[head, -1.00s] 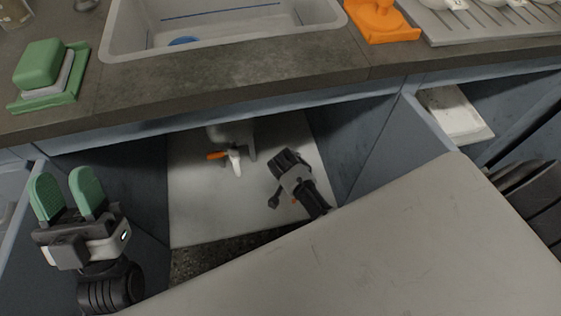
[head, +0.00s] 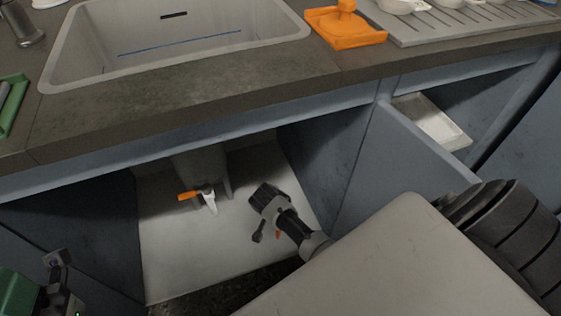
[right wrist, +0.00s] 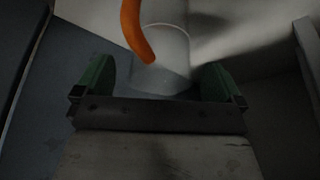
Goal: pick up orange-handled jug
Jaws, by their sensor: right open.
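In the right wrist view an orange curved handle (right wrist: 133,30) stands in front of a pale, rounded body, the jug (right wrist: 168,42). My right gripper (right wrist: 158,82) is open, its green fingers apart on either side of the view, with the jug's lower part beyond the gap between them. I cannot tell whether it touches. In the head view the right gripper (head: 268,200) reaches into the open cabinet under the sink. A small orange bit shows beside its arm; the jug is otherwise mostly hidden there. My left gripper (head: 18,292) is cut off at the lower left.
Blue cabinet walls (head: 325,165) close in on the right. The pale cabinet floor has free room.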

